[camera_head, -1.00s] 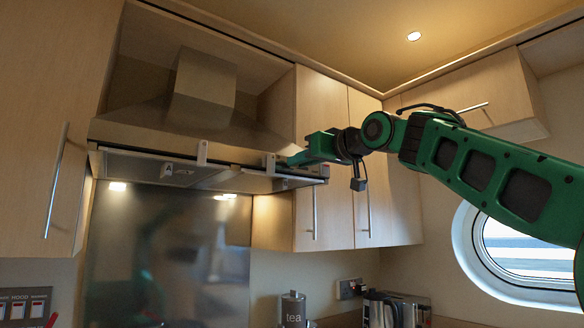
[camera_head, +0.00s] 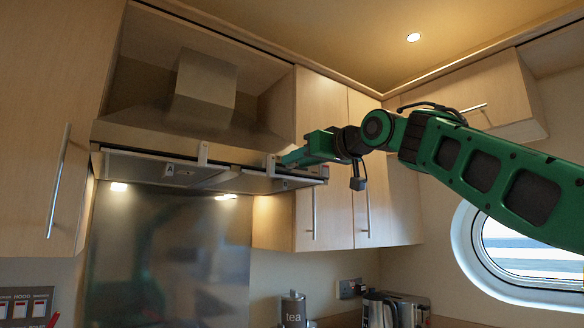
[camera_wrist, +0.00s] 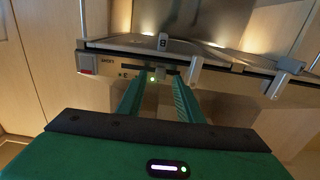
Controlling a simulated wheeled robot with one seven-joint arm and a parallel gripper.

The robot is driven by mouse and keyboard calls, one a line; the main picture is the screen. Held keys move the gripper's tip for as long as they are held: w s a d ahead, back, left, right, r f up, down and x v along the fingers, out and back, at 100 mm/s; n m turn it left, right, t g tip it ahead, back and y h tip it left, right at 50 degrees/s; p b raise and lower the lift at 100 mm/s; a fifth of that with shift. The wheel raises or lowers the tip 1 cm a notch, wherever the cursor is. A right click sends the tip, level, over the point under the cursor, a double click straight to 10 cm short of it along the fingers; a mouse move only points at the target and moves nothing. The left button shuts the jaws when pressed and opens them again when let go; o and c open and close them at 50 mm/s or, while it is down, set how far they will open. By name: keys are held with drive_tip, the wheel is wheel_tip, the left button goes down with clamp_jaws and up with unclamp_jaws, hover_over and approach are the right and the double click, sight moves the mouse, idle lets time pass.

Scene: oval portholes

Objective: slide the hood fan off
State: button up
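The hood (camera_head: 190,120) is a metal chimney hood on the wall, with a sloped canopy and a slim front rail. My gripper (camera_head: 283,159) is at the rail's right part, close by the right tab. In the wrist view, my gripper's two green fingers (camera_wrist: 158,80) are apart, with their tips at the labelled front strip (camera_wrist: 110,62). A small green light (camera_wrist: 152,79) shows between the fingers. Whether the fingertips touch the strip is unclear. Two lamps under the hood glow.
Wooden cabinets (camera_head: 322,165) stand right of the hood, close to my gripper and forearm. A tall cabinet door (camera_head: 40,120) is at left. A switch panel labelled HOOD (camera_head: 27,303) is at lower left.

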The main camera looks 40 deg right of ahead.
drive_tip(key=s, duration=0.9)
drive_tip(key=shift+s+a, duration=0.25)
clamp_jaws()
drive_tip(key=w+d+m+y, duration=0.1)
drive_tip(key=d+m+y, duration=0.3)
drive_tip(key=d+m, duration=0.85)
drive_tip(key=w+a+m, duration=0.2)
drive_tip(key=w+a, duration=0.7)
drive_tip(key=w, duration=0.1)
drive_tip(key=shift+f+m, duration=0.3)
drive_tip(key=shift+m, duration=0.05)
